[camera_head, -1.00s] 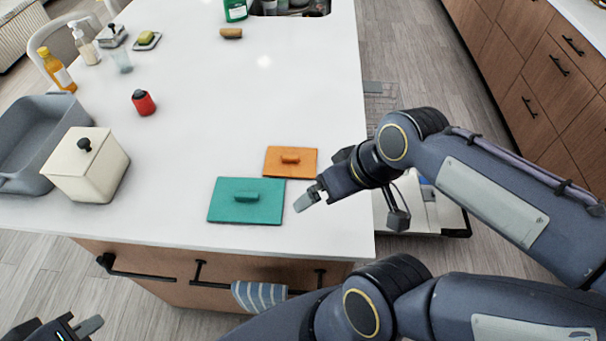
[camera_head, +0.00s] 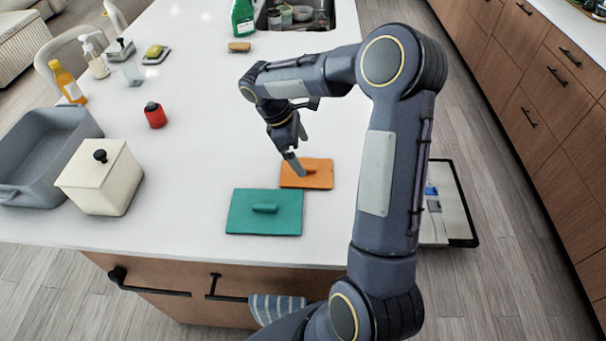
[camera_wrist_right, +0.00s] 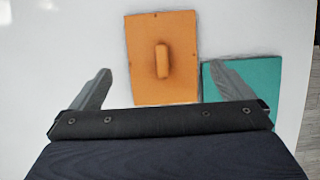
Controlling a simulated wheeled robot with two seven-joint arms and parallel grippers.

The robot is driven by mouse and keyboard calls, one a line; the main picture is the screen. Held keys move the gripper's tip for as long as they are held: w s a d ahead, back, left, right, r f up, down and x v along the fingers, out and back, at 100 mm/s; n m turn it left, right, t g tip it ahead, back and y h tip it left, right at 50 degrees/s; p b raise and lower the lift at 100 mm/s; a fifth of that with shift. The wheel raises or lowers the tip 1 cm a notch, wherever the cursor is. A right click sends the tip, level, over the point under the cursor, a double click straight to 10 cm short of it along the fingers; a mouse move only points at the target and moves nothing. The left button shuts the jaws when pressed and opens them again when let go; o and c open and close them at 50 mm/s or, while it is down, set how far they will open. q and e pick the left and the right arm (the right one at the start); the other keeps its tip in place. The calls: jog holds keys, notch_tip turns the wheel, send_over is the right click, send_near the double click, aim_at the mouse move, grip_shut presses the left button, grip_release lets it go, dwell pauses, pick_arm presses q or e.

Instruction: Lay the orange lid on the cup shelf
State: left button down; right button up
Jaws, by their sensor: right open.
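The orange lid (camera_head: 318,175), a flat rectangle with a bar handle, lies on the white island top (camera_head: 200,130). In the right wrist view the orange lid (camera_wrist_right: 145,35) lies ahead, its handle between the lines of the two fingers. My right gripper (camera_head: 297,155) is open and empty, above the counter at the lid's left edge, pointing down. In the right wrist view its two fingers (camera_wrist_right: 160,75) are spread wide. My left gripper is out of view. I cannot make out a cup shelf.
A teal lid (camera_head: 265,224) lies just in front of the orange one. A cream canister (camera_head: 100,185), a grey basin (camera_head: 40,150) and a red-black jar (camera_head: 155,115) stand to the left. A sink (camera_head: 300,14) is at the back. The counter's middle is clear.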

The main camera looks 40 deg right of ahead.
aim_at(310, 167)
jog(key=b+x, duration=0.5)
jog(key=x, duration=0.1)
jog(key=shift+s+f, duration=0.1)
jog(key=shift+f, duration=0.2)
jog(key=shift+a+r, duration=0.1)
jog(key=c, duration=0.7)
jog(key=shift+r, duration=0.1)
